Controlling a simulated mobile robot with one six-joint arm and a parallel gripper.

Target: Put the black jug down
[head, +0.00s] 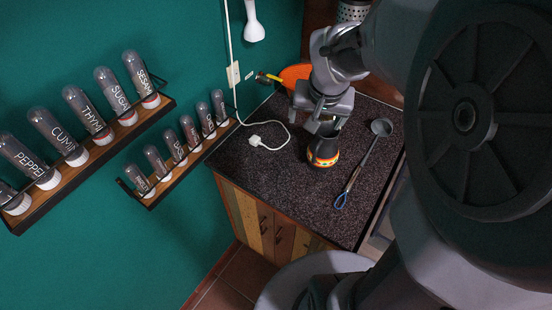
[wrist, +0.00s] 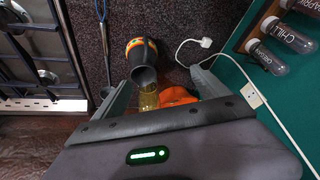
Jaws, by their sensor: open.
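The black jug (head: 323,153) has a band of orange and coloured pattern and stands upright on the dark speckled counter (head: 262,175). In the wrist view the jug (wrist: 141,52) shows its dark open mouth toward the camera. My gripper (head: 322,121) is right at the jug's upper end in the head view and hides part of it. In the wrist view the gripper (wrist: 162,84) has its two fingers wide apart, with the jug just past the fingertips and nothing held. I cannot tell whether a finger touches the jug.
A ladle (head: 380,128) with a blue-ended handle lies right of the jug. A white cable plug (head: 255,140) lies to its left. The counter's front left is clear. Spice racks (head: 100,150) hang on the wall.

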